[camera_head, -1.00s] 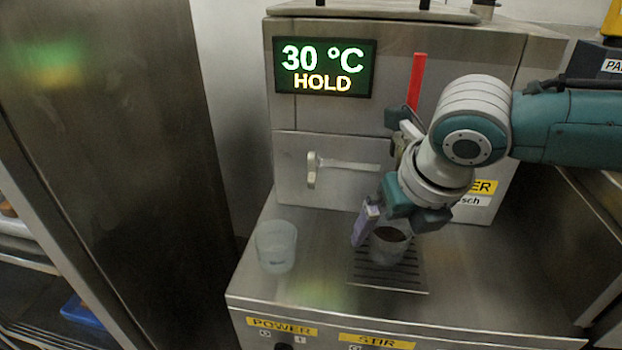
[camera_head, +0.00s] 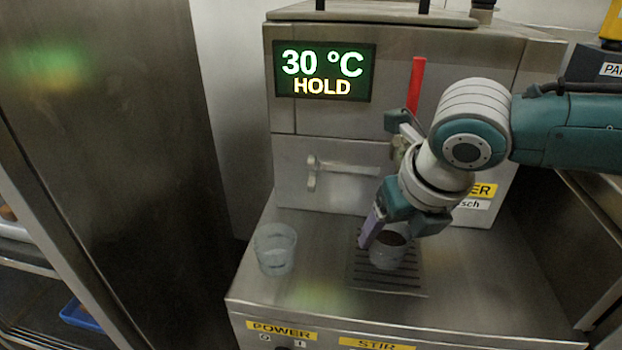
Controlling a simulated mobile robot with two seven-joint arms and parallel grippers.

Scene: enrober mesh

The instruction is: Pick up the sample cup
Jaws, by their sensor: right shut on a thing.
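One finger shows at the cup's left side; the other is mostly hidden by the wrist. I cannot tell whether the cup's base touches the grate. My left gripper is not in view.
A second clear cup (camera_head: 275,249), seemingly empty, stands to the left on the steel ledge (camera_head: 330,235). The machine's display (camera_head: 323,71) reads 30 °C HOLD. A lever handle (camera_head: 312,172) and a red handle (camera_head: 416,85) stick out from its front. The ledge between the cups is clear.

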